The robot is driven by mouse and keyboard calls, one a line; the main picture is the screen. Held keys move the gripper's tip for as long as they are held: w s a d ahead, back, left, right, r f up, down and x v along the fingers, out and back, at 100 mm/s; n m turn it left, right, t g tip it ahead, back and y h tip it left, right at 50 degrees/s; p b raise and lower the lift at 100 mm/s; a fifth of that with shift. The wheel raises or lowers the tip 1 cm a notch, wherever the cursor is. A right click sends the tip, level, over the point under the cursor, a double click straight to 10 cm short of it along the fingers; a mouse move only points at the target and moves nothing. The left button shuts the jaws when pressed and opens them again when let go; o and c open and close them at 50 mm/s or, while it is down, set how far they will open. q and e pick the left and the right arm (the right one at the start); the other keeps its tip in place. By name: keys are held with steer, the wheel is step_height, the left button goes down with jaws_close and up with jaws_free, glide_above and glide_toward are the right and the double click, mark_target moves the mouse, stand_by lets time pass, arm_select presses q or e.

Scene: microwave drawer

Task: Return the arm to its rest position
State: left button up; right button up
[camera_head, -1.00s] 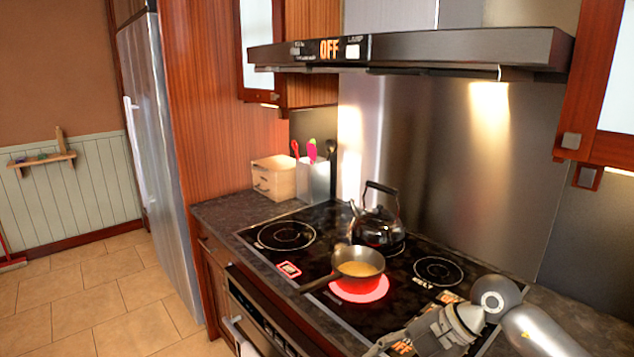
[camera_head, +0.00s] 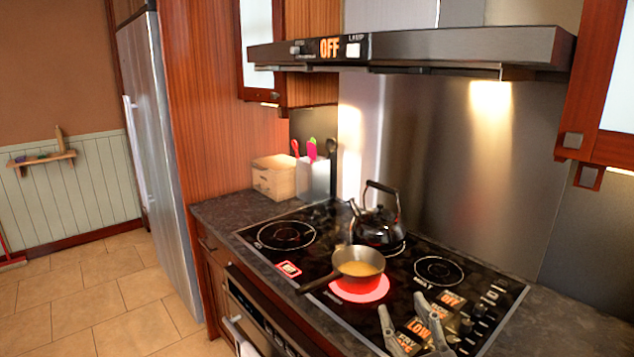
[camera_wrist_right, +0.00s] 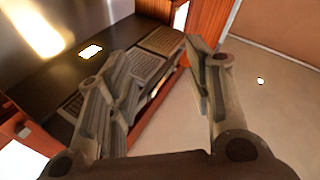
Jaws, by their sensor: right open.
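My right gripper (camera_head: 403,307) shows at the bottom of the head view, over the front right of the cooktop, with its two fingers spread and nothing between them. The rest of my right arm is below the frame. In the right wrist view the gripper (camera_wrist_right: 160,65) also has its fingers apart and empty, with the dark vented underside of the range hood (camera_wrist_right: 65,72) beyond them. My left gripper is not in view.
A pan (camera_head: 358,264) with yellowish content sits on a glowing red burner (camera_head: 362,291) of the cooktop (camera_head: 318,273). A black kettle (camera_head: 376,228) stands behind it. The range hood (camera_head: 450,48) overhangs the cooktop. A wooden box (camera_head: 273,177) is at the back left.

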steer(key=s+d+f+m+g+h, duration=0.2)
steer(key=s+d+f+g+h, duration=0.15)
steer(key=f, duration=0.45)
steer(key=s+d+f+m+g+h, duration=0.3)
steer(key=s+f+g, duration=0.15)
steer(key=f, duration=0.35)
steer(key=s+a+f+n+g+y, duration=0.1)
steer(key=s+f+g, duration=0.4)
steer(key=s, duration=0.5)
steer(key=s+f+g+y, duration=0.1)
steer(key=s+f+g, duration=0.4)
steer(key=s, duration=0.5)
step_height(320, 180, down, 27)
steer(key=s+d+f+g, duration=0.1)
steer(key=s+d+f, duration=0.2)
steer(key=s+f, duration=1.4)
steer(key=shift+s+n, duration=0.3)
